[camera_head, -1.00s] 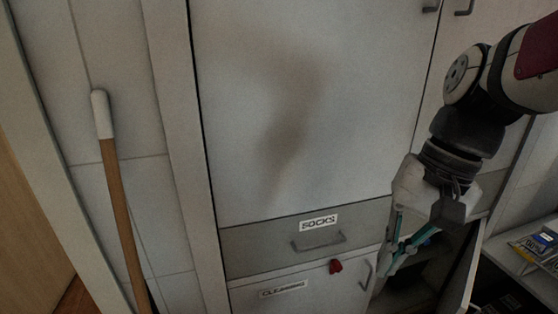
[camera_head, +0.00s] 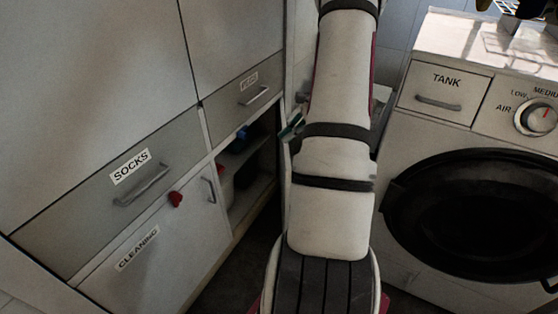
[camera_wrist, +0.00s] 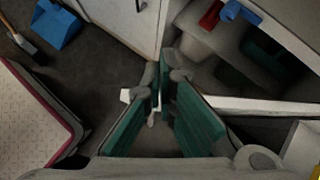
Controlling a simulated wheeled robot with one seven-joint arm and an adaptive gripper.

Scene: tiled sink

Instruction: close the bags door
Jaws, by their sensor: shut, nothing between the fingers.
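The open cupboard (camera_head: 232,207) stands right of the shut CLEANING door (camera_head: 150,250). No BAGS label is readable. In the wrist view, a pale narrow panel edge (camera_wrist: 265,104) right of my gripper looks like the cupboard's open door; in the head view my arm hides that area. My gripper (camera_wrist: 160,78) is shut and empty, with its teal fingers pointing toward the cupboard front. I cannot tell whether it touches the panel. In the head view only a bit of teal finger (camera_head: 291,126) shows left of my arm.
A SOCKS drawer (camera_head: 95,195) and another drawer (camera_head: 246,90) are shut above. A washing machine (camera_head: 430,240) stands close on the right. Red (camera_wrist: 211,15) and blue (camera_wrist: 232,10) items lie in the cupboard. A blue dustpan (camera_wrist: 57,24) lies on the floor at upper left.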

